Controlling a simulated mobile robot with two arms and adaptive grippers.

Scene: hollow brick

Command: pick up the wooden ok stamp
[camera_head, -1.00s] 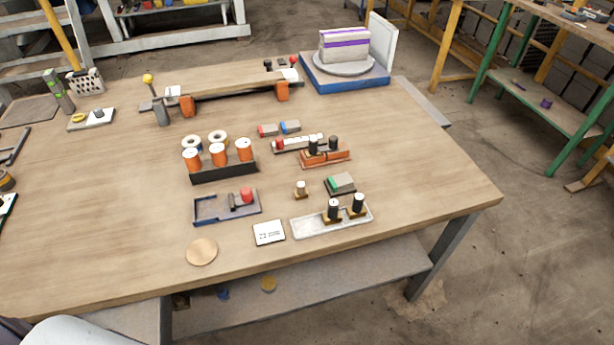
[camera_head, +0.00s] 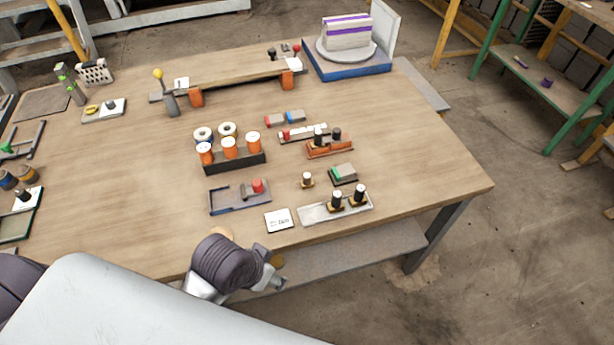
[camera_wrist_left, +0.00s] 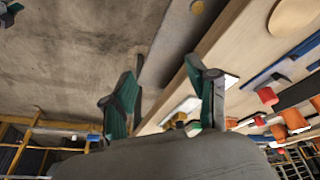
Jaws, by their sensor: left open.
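Several small stamps with wooden bases and dark handles are on the table. A single one (camera_head: 307,180) with a pale-topped handle stands alone near the middle. Two more (camera_head: 336,202) (camera_head: 358,195) stand on a white tray (camera_head: 312,214) at the front edge, and others stand on a red-orange tray (camera_head: 343,152) behind. Their marks are too small to tell which reads OK. My left gripper (camera_head: 274,270) is off the table's front edge, left of and nearer than the white tray. Its fingers (camera_wrist_left: 160,70) are spread and empty in the left wrist view. My right gripper is not in view.
The right part of the table is clear.

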